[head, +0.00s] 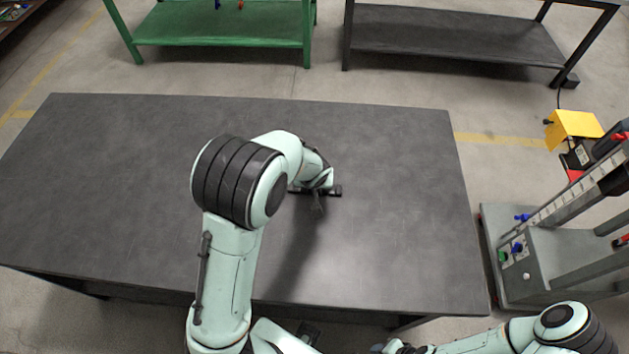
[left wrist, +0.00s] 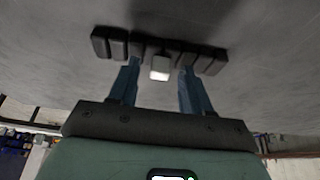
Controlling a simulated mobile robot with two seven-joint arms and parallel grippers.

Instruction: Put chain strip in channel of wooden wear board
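My left gripper (head: 317,189) is low over the middle of the dark table. In the left wrist view its two bluish fingers (left wrist: 160,68) stand apart. A row of dark blocks, which looks like the chain strip (left wrist: 112,45), runs crosswise at the fingertips and sticks out past both fingers. A middle block with a light face (left wrist: 160,74) shows between the fingers, with small gaps on each side. In the head view the dark strip (head: 335,191) shows beside the gripper, partly hidden by it. I see no wooden wear board. My right gripper is not visible.
The dark table top (head: 400,150) is otherwise bare, with free room on all sides of my left gripper. A grey stand with a yellow box (head: 575,126) is right of the table. A green bench (head: 225,25) and a dark bench (head: 450,35) stand behind.

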